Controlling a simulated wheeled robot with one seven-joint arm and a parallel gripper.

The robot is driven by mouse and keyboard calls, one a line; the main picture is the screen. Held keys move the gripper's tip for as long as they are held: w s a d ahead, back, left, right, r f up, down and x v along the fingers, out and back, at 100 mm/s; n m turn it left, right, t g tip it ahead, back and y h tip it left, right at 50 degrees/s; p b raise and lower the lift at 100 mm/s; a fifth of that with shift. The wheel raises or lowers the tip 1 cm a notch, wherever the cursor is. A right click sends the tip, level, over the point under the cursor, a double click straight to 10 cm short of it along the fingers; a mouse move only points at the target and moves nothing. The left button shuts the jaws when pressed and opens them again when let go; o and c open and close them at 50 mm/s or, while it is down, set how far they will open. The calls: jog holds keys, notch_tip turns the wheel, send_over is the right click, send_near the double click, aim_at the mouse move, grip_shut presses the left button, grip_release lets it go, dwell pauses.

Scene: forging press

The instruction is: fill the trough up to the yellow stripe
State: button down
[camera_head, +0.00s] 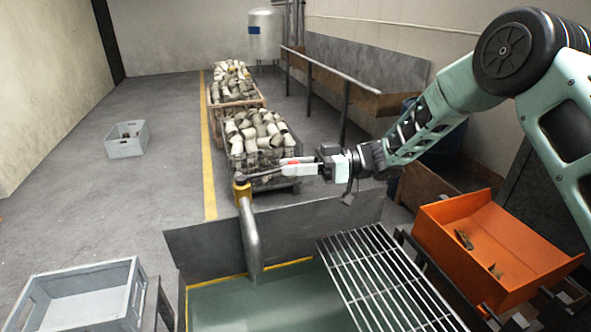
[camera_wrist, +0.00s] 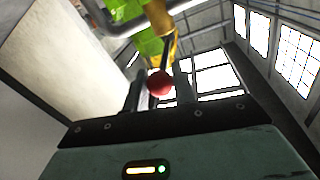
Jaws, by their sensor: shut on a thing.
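The trough (camera_head: 205,240) is at the bottom middle of the head view, with dark green liquid (camera_head: 265,303) in it. The yellow stripe (camera_head: 215,280) shows along the inner walls, close to the liquid's edge; any gap is too small to judge. A grey spout pipe (camera_head: 250,235) bends down into the trough; I cannot tell whether anything flows from it. On top is a brass valve (camera_head: 242,188) with a lever (camera_head: 265,174) pointing right. My gripper (camera_head: 297,165) is shut on the lever's red knob, and the red knob (camera_wrist: 159,84) shows between the fingers in the wrist view.
A metal grate (camera_head: 385,275) covers the trough's right part. An orange bin (camera_head: 490,245) with a few pieces stands at right. Wire crates of metal parts (camera_head: 258,140) stand behind. Grey crates (camera_head: 85,300) are at left. The left floor is mostly clear.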

jog(key=shift+w, duration=0.1)
jog(key=c, duration=1.2)
grip_release()
jog(key=shift+o, duration=0.2)
jog(key=shift+d, duration=0.1)
jog(key=w+d+b, duration=0.1)
jog(key=d+b, duration=0.5)
jog(key=d, duration=1.1)
jog(key=shift+w+b, duration=0.35)
